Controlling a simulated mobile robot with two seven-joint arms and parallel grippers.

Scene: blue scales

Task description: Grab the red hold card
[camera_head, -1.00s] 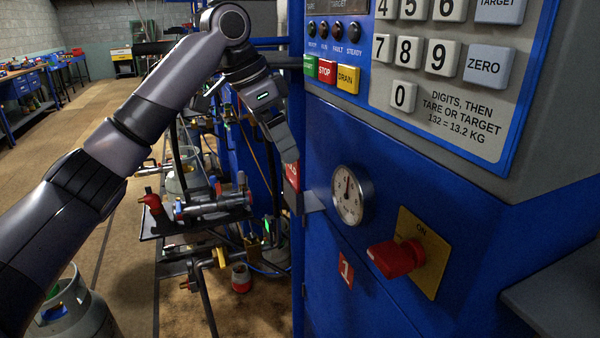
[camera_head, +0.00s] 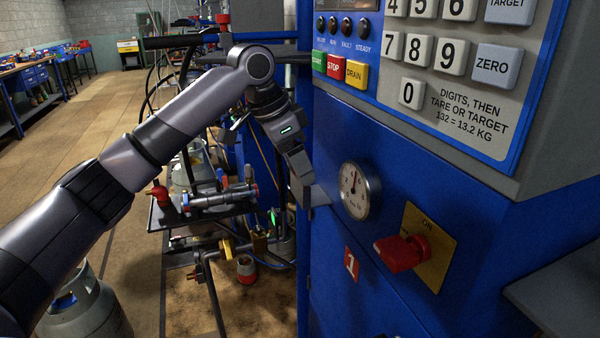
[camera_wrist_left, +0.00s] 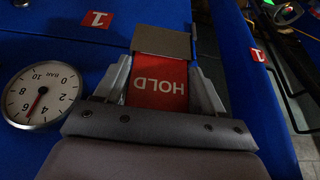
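The red HOLD card (camera_wrist_left: 158,82) stands in a grey holder (camera_wrist_left: 160,42) on the blue cabinet in the left wrist view. Its lettering appears upside down. My left gripper (camera_wrist_left: 160,75) has one finger on each side of the card, very close to its edges; I cannot tell whether they touch it. In the head view my left gripper (camera_head: 303,182) is beside the grey holder (camera_head: 318,195) at the cabinet's left edge, and the card is hidden there. My right gripper is not in view.
A pressure gauge (camera_head: 359,190) and a red ON switch (camera_head: 402,252) on a yellow plate are right of the holder. A keypad panel (camera_head: 420,90) is above. A bench with valves (camera_head: 205,205) and a gas cylinder (camera_head: 85,308) stand left.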

